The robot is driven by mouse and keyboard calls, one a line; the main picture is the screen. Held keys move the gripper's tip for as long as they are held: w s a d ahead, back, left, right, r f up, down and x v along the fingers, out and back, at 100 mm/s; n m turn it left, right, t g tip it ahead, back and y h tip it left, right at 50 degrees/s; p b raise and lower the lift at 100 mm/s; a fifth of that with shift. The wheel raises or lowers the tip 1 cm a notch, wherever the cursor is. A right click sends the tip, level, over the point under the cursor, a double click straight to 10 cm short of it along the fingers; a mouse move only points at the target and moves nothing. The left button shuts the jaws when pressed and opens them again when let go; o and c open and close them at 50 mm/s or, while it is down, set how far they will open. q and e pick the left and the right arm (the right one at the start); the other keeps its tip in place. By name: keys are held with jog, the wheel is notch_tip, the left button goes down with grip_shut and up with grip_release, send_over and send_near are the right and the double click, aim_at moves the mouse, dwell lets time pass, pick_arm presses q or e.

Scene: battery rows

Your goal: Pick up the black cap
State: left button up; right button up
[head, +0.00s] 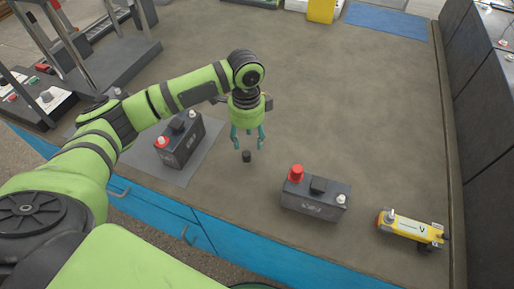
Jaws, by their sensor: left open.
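The small black cap (247,156) sits on the brown bench top, apart from the batteries. My left gripper (247,144) points down just above the cap, with its teal fingers spread open and empty. The fingertips look close to the cap's height, but I cannot tell whether they touch it or reach around it. My right gripper does not show.
A dark battery (316,201) with a red cap (296,172) stands to the right. A yellow device (412,229) lies farther right. Another battery (180,142) stands on a grey mat (200,165) left of the gripper.

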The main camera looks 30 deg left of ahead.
aim_at(247, 153)
pick_arm(q)
jog(key=shift+s+a+f, duration=0.1)
jog(key=shift+f, duration=0.1)
jog(key=shift+s+f, duration=0.5)
jog(key=shift+f, duration=0.05)
notch_tip(247, 153, down, 2)
jog(key=shift+f+p, duration=0.25)
jog(key=shift+p, duration=0.1)
notch_tip(247, 153, down, 2)
jog(key=shift+w+f, duration=0.1)
jog(key=shift+a+f, duration=0.1)
jog(key=c, duration=0.8)
jog(key=shift+c, duration=0.4)
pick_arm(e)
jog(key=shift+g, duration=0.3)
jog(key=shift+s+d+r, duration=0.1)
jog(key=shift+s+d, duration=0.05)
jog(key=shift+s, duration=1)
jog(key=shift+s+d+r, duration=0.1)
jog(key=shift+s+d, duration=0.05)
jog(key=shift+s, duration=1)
